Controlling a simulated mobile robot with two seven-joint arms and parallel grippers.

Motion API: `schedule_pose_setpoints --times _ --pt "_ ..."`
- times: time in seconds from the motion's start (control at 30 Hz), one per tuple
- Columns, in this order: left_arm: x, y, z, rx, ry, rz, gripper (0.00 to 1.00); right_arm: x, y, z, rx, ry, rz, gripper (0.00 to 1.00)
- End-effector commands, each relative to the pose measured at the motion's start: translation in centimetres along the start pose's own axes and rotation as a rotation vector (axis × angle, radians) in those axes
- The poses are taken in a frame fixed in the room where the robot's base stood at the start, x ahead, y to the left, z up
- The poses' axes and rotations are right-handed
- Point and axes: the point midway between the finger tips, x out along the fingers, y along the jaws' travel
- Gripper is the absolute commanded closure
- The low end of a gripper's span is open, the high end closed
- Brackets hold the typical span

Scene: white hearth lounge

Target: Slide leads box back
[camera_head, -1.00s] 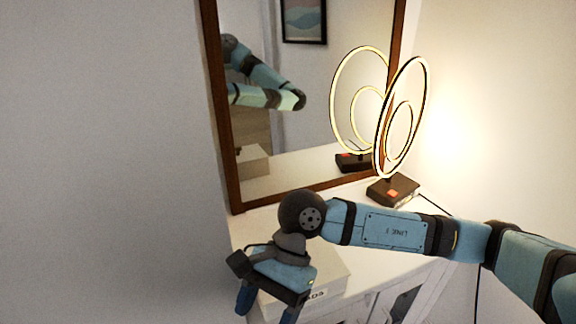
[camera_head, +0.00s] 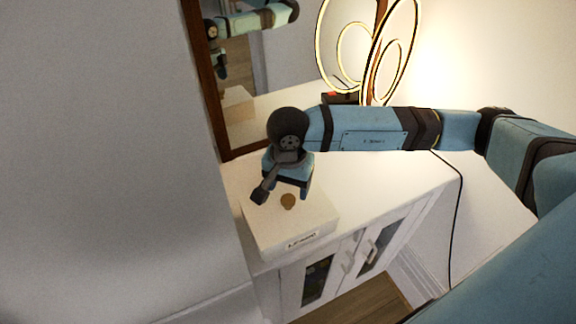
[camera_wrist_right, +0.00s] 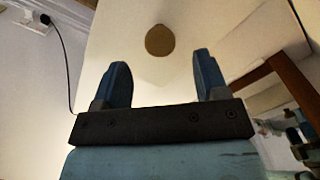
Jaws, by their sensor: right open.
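The leads box (camera_head: 265,230) is a pale box with a dark-lettered label (camera_head: 302,241) on its front. It sits at the left end of the white cabinet top, near the wall. A round brown spot (camera_head: 288,201) marks its top; I cannot tell whether it is a hole or a knob. My right gripper (camera_head: 282,193) hangs over the top of the box, open and empty. In the right wrist view its two blue fingers (camera_wrist_right: 162,72) stand apart, with the brown spot (camera_wrist_right: 159,40) beyond and between them. Contact with the box cannot be told. My left gripper is out of view.
A wood-framed mirror (camera_head: 215,110) stands behind the box and reflects my arm. A lit ring lamp (camera_head: 372,60) stands at the back right. The cabinet top (camera_head: 385,180) right of the box is clear. A black cable (camera_head: 459,200) hangs at the right.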

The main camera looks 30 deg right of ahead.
Motion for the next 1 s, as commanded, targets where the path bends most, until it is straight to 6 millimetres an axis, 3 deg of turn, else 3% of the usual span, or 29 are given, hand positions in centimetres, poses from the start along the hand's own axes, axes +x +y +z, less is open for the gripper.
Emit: schedule_pose_setpoints --times 0.1,0.3,0.7,0.73,0.97,1.0 --pt "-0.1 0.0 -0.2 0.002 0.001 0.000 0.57 2.1 0.0 0.0 0.002 -0.002 0.002 0.33" --pt "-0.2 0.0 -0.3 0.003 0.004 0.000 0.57 4.6 0.0 0.1 0.001 -0.003 0.001 0.33" --pt "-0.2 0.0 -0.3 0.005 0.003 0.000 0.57 5.4 0.0 0.1 0.000 -0.001 -0.001 0.33" --pt "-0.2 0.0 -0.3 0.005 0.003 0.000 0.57 5.4 0.0 0.1 0.000 -0.001 -0.001 0.35" --pt "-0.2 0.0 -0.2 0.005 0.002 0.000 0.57 5.4 0.0 0.1 0.001 -0.001 -0.001 0.88" --pt "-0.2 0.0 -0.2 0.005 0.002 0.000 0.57 5.4 0.0 0.1 0.001 -0.001 -0.001 0.88"
